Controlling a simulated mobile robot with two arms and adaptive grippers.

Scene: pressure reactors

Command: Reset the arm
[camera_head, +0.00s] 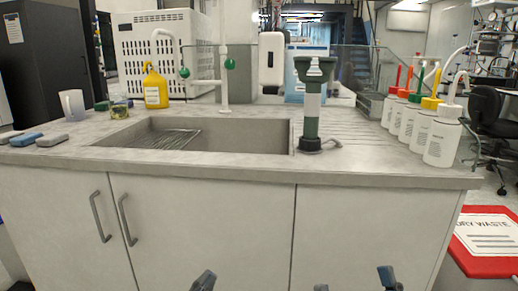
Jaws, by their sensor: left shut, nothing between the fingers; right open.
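My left gripper (203,281) shows only as a dark fingertip at the bottom edge, in front of the cabinet doors. It is shut with nothing visible in it. My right gripper (355,283) shows as two separate fingertips at the bottom edge, right of centre. It is open and empty. Both grippers are below the level of the counter top and appear apart from the cabinet. My arms and the rest of both grippers are out of the picture.
A counter (390,172) with a sink (220,135) spans the view. Several wash bottles (442,140) line the right side. A red-lidded waste bin (487,240) is at lower right.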

